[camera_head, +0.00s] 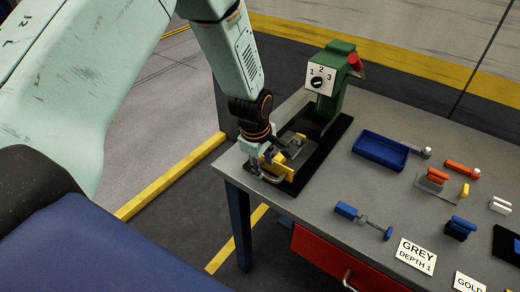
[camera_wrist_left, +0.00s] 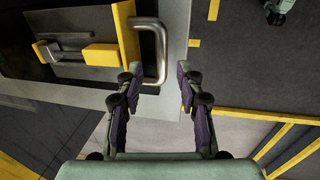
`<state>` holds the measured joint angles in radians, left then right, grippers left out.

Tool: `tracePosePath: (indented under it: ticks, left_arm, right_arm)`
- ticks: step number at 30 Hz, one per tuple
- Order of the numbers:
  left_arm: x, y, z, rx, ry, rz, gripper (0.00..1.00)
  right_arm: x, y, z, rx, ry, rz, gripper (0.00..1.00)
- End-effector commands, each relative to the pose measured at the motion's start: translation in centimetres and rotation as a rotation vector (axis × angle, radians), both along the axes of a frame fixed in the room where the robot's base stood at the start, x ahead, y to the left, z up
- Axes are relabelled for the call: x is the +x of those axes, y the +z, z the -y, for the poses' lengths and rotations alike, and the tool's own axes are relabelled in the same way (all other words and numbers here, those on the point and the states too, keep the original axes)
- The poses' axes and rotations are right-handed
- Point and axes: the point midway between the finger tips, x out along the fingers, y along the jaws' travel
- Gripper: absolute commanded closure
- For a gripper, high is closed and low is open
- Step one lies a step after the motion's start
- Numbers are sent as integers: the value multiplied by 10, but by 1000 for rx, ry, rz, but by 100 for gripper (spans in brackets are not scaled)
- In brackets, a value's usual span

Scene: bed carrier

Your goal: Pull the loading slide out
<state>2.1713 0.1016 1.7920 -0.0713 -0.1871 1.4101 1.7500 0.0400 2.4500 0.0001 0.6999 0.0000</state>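The loading slide has a yellow front plate (camera_head: 278,167) and sits on the black base of the green machine. The plate also shows in the left wrist view (camera_wrist_left: 125,36). A bent metal handle (camera_wrist_left: 163,52) stands out from the plate; it shows in the head view too (camera_head: 271,179). My left gripper (camera_wrist_left: 160,72) is open, with one finger on each side of the handle's outer part in the wrist picture. I see no grip on the handle; whether a finger touches it is unclear. In the head view the gripper partly covers the slide.
The green machine (camera_head: 339,85) carries a 1-2-3 dial (camera_head: 317,82) and a red knob (camera_head: 355,62). A blue tray (camera_head: 381,150), small coloured parts and label cards (camera_head: 416,256) lie on the grey table (camera_head: 325,205). Open floor lies beyond the table's left edge.

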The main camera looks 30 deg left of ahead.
Motion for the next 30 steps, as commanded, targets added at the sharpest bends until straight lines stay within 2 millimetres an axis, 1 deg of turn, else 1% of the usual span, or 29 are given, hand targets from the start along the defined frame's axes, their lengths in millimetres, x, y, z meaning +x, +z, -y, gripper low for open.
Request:
tracePosePath:
  ticks: [1, 6, 9, 13, 18, 30]
  left_arm:
    - [-1, 12, 0, -1, 1, 4, 63]
    - [-7, 44, -1, -1, 1, 4, 63]
    - [-11, 61, -2, -1, 1, 3, 63]
    - [-15, 78, -2, -2, 2, 2, 63]
    - [-18, 89, -2, -1, 1, -1, 63]
    - [-18, 90, -3, 0, 1, -1, 63]
  right_arm:
    - [0, 0, 0, 0, 0, 0, 52]
    - [0, 0, 0, 0, 0, 0, 52]
    - [0, 0, 0, 0, 0, 0, 52]
    - [0, 0, 0, 0, 0, 0, 52]
    - [0, 0, 0, 0, 0, 0, 52]
    - [0, 0, 0, 0, 0, 0, 52]
